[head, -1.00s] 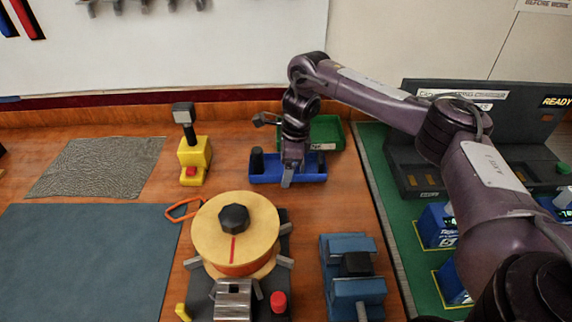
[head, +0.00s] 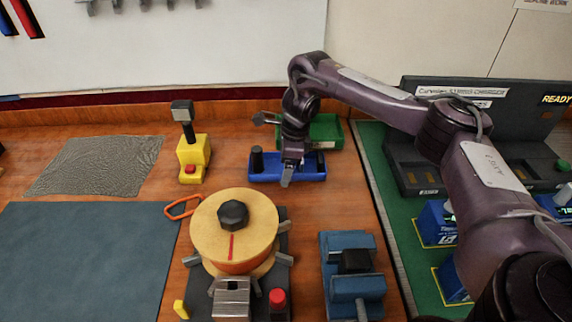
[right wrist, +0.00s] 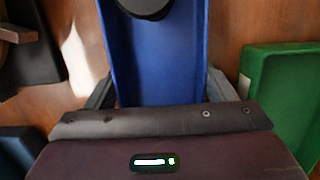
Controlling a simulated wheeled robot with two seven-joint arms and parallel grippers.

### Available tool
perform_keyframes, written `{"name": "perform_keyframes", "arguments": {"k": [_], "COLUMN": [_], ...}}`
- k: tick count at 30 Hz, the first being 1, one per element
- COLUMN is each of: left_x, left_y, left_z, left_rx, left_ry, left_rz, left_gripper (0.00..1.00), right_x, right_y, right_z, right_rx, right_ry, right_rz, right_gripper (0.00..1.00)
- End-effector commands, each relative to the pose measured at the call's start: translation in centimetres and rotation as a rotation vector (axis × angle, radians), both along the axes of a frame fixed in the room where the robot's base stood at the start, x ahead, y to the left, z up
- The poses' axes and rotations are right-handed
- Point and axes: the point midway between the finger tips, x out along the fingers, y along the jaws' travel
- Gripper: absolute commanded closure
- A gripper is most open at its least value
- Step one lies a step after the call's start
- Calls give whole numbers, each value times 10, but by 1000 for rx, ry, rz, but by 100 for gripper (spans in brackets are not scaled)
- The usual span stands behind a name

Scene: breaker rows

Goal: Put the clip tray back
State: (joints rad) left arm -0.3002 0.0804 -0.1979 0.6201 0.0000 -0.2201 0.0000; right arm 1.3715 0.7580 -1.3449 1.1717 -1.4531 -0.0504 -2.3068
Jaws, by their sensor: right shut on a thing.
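A blue tray (head: 264,176) with a black upright post in its left part sits on the wooden bench at the back, left of the green mat. My right gripper (head: 288,176) reaches down over its right half and is shut on it. In the right wrist view the blue tray (right wrist: 165,65) lies between the two fingers, with a round black top inside it. Which tray is the clip tray I cannot read. My left gripper is not in view.
A green tray (head: 325,129) stands close behind the blue one. A yellow stand (head: 193,152) is to the left. A wooden spool (head: 253,213) and a blue vise-like block (head: 352,270) stand in front. A charger rack (head: 515,135) is at right.

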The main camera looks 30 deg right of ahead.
Motion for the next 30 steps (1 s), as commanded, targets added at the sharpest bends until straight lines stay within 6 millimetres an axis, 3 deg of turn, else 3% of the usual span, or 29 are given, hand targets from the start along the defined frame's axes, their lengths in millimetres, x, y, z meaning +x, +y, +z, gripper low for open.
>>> {"name": "perform_keyframes", "arguments": {"k": [1, 6, 22, 23, 27, 30], "left_x": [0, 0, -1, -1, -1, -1], "left_y": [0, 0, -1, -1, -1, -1], "left_z": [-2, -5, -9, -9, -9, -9], "left_rx": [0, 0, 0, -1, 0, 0], "left_ry": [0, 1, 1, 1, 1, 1], "left_rz": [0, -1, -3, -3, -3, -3], "left_gripper": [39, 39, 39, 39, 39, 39], "right_x": [-4, -5, -5, -5, -5, -5], "right_y": [0, 0, 3, 3, 3, 4], "right_z": [-10, -16, -22, -22, -22, -22], "right_rx": [-5, -7, -5, -5, -4, -3], "right_ry": [13, 19, 17, 17, 17, 18], "right_rz": [1, 2, 4, 5, 5, 7], "right_gripper": [61, 61, 61, 20, 2, 0]}}
